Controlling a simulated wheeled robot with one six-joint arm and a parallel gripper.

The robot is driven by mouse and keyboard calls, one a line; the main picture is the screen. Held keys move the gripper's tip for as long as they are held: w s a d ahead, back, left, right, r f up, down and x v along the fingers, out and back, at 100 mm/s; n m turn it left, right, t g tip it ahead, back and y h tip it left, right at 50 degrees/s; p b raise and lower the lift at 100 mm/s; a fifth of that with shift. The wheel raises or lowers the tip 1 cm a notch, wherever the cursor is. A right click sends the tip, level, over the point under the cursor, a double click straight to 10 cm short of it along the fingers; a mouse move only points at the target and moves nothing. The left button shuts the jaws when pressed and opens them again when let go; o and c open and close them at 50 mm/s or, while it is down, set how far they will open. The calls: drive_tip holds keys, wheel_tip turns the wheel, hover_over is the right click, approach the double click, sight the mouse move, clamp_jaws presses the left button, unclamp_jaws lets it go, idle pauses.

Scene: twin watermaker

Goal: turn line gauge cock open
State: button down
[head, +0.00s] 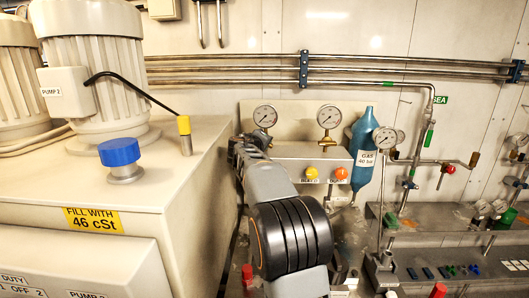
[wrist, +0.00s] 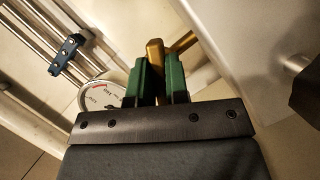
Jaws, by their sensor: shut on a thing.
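In the wrist view, my gripper (wrist: 158,84) has its two green fingers closed on a brass piece (wrist: 155,56), which looks like the handle of the cock. A second brass bar (wrist: 184,43) slants up to the right beside it. A round white-faced gauge (wrist: 101,95) shows just left of the fingers, partly covered by the gripper. In the head view, my arm reaches up and away towards the panel, near the left gauge (head: 265,116). The arm hides the brass piece and most of the gripper there, so the handle's angle is unclear.
A middle gauge (head: 330,117), a yellow knob (head: 311,173) and an orange knob (head: 341,173) are on the panel. A blue gas bottle (head: 365,155) stands to their right. The cream tank (head: 190,190) with a blue cap (head: 119,152) rises close on the left.

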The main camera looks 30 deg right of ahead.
drive_tip(key=m+y+b, duration=0.2)
drive_tip(key=m, duration=0.2)
drive_tip(key=shift+d+t, duration=0.1)
drive_tip(key=shift+t, duration=0.2)
drive_tip(key=m+t+y+b, duration=0.1)
drive_tip(key=m+y, duration=0.1)
drive_tip(key=m, duration=0.2)
drive_tip(key=shift+s+y, duration=0.1)
drive_tip(key=shift+y, duration=0.2)
idle(0.5)
drive_tip(key=c, duration=1.1)
unclamp_jaws()
drive_tip(key=b+v, duration=0.2)
drive_tip(key=v, duration=1.1)
drive_tip(key=shift+s+r+b, duration=0.15)
drive_tip(key=shift+s+b, duration=0.2)
drive_tip(key=shift+s, duration=0.1)
